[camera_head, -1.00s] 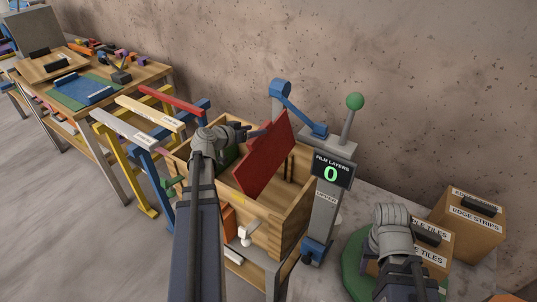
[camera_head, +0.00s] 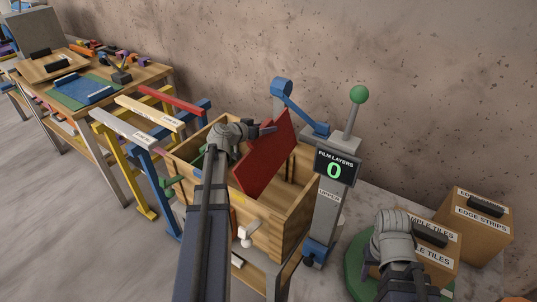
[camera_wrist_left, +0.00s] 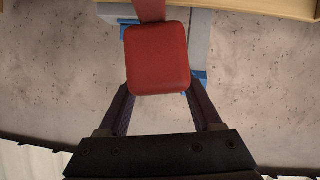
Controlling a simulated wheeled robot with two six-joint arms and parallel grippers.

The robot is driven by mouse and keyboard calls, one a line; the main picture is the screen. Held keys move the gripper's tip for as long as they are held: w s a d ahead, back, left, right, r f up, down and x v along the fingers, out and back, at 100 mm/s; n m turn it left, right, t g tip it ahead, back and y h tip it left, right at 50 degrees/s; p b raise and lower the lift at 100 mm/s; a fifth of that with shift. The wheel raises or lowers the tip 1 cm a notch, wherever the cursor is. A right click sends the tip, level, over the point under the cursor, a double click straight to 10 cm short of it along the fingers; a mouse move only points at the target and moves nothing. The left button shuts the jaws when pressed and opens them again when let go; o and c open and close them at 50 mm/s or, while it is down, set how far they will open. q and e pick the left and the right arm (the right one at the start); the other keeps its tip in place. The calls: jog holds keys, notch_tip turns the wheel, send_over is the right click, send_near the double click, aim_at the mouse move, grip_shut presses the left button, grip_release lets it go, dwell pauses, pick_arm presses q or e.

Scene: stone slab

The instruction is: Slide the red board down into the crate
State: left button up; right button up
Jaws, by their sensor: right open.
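The red board (camera_head: 266,155) stands tilted inside the wooden crate (camera_head: 298,222), its upper part above the rim. My left gripper (camera_head: 263,130) is at the board's upper left edge. In the left wrist view, a rounded red part (camera_wrist_left: 157,60) sits between its two fingers (camera_wrist_left: 158,105). The fingers close in on its sides, and the tips are hidden behind it.
A grey post (camera_head: 329,205) with a green-knobbed lever and a "FILM LAYERS 0" display stands right of the crate. Cardboard boxes (camera_head: 478,225) are at the right. Coloured trestles (camera_head: 150,122) and a workbench (camera_head: 135,80) stand left.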

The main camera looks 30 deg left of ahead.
pick_arm(q)
grip_shut()
dwell(0.3)
dwell(0.9)
